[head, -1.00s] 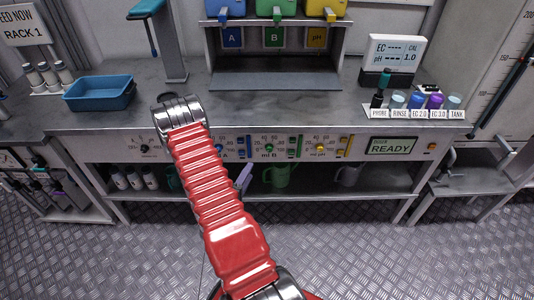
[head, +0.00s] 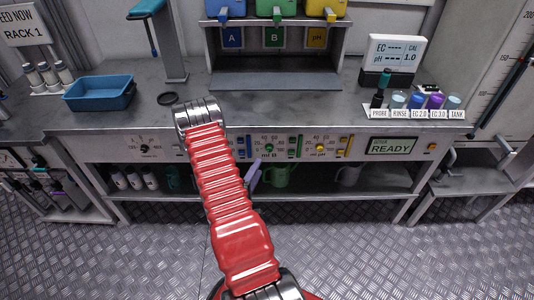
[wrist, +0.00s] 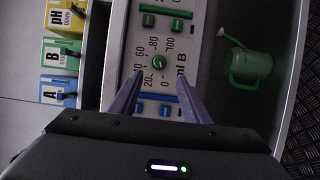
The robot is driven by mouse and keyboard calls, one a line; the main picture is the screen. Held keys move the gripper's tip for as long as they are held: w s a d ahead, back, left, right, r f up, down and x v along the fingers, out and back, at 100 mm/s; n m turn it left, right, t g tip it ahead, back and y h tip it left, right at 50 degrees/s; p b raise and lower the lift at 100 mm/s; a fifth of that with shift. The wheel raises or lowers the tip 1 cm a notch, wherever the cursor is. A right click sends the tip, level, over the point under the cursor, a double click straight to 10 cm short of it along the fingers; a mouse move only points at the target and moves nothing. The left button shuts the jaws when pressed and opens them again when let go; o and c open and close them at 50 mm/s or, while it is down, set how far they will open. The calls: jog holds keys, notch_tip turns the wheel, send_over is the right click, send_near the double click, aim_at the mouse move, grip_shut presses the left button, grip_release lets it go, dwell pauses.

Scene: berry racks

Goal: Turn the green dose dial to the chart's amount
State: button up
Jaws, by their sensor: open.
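The green dose dial (head: 268,148) sits on the front panel, on the scale marked ml B. In the wrist view the green dial (wrist: 159,62) stands between the lines of my two fingers, beyond their tips, with printed numbers from 0 to 100 around it. My gripper (wrist: 160,98) is open and empty, apart from the dial. In the head view my red arm hides most of the gripper; a purple finger shows below the panel's edge. The pointer's exact reading is too small to tell. No dose chart is readable in these views.
A yellow dial (head: 320,148) is right of the green one; my arm covers the blue dial's area. Green and blue sliders flank the dials. A green watering can (head: 277,175) stands on the shelf below. A READY screen (head: 391,146) is at right. A blue tray (head: 100,94) is on the bench.

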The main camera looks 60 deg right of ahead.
aim_at(268, 151)
jog(key=d, duration=1)
jog(key=shift+w, duration=0.35)
jog(key=shift+c, duration=0.4)
jog(key=c, duration=0.9)
jog(key=shift+w+d, duration=0.1)
jog(key=shift+d, duration=0.1)
jog(key=shift+a, duration=0.2)
